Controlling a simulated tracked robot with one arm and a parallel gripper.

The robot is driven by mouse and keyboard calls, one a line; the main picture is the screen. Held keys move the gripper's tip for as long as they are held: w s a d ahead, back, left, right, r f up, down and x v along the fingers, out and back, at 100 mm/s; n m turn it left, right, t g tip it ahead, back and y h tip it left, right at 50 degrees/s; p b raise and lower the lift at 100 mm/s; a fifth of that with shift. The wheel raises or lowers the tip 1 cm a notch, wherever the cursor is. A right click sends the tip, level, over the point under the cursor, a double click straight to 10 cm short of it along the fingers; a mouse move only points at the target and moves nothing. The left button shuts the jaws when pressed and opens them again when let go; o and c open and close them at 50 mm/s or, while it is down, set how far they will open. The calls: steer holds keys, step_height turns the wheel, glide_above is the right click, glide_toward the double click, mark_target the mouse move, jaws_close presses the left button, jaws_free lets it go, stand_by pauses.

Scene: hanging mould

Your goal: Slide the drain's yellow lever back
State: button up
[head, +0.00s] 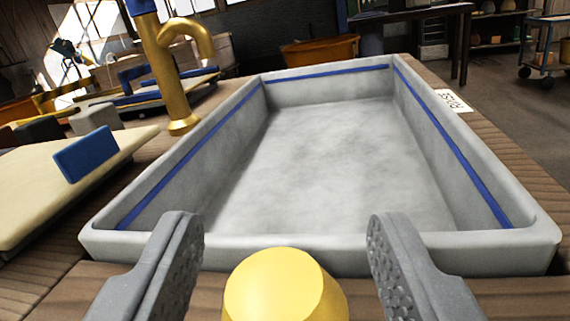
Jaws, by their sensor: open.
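A yellow knob with a flat face (286,287), which looks like the end of the drain's lever, shows at the bottom middle of the head view. Its lower part is cut off by the picture edge. My gripper (284,228) is open, with one grey, textured finger on each side of the knob. A gap shows between the knob and each finger, and nothing is gripped. The grey basin (320,242) with a blue line around its inside lies just beyond the knob. The drain opening is not visible.
A golden, hooked tap (174,90) stands left of the basin. A cream board (60,185) with a blue block (86,154) lies at the left. A white label (454,101) lies right of the basin on the wooden bench (490,150). The basin looks empty.

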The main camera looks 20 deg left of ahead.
steer(key=shift+x, duration=1)
jaws_close()
